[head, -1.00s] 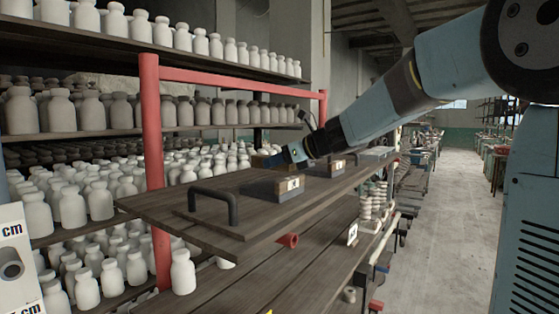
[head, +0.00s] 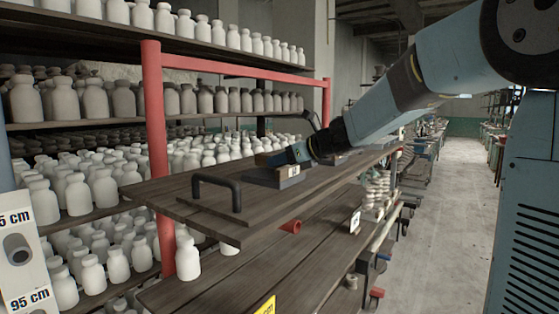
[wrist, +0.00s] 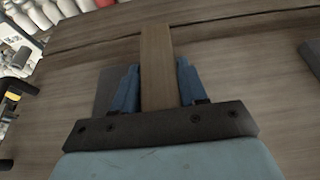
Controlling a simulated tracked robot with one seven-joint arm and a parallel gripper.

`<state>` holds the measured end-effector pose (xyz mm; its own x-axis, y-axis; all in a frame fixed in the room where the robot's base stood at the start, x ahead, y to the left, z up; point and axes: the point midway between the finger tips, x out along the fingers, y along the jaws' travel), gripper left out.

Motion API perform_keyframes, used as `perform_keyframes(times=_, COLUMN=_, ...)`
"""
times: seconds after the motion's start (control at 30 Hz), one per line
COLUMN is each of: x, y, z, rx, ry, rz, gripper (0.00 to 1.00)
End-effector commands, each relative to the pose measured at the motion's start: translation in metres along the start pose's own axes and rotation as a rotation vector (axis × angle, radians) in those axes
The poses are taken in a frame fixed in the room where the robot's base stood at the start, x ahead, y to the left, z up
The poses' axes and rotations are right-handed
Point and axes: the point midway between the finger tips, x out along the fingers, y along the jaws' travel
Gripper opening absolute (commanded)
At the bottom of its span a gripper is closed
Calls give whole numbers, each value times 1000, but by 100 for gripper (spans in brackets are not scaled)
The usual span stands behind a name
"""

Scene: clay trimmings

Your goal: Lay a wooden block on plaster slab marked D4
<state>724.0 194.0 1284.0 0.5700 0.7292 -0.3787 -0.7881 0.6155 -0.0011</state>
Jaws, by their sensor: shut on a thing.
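My gripper (head: 290,155) is shut on a wooden block (wrist: 157,62), a long brown bar between its two blue fingers. The block (head: 263,159) also shows in the head view, at the gripper's left. A grey plaster slab (head: 262,178) with a small white label (head: 293,171) lies on the dark plank shelf, right under the gripper. The label is too small to read surely. The slab (wrist: 103,88) also shows left of the block in the wrist view, partly hidden by the gripper. I cannot tell whether the block touches the slab.
A black handle (head: 219,187) stands on the plank shelf (head: 165,190) left of the slab. Another grey slab (wrist: 312,55) is at the right edge of the wrist view. A red post (head: 156,140) and racks of white bottles (head: 75,188) stand behind.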

Motion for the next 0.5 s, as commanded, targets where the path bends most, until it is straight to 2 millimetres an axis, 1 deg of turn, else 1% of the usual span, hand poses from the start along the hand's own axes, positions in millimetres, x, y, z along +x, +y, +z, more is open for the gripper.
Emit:
perform_keyframes(times=0.03, x=2, y=1, z=-7, rx=4, ry=12, rz=4, gripper=11)
perform_keyframes(times=0.5, x=4, y=1, z=-11, rx=3, ry=14, rz=5, gripper=11)
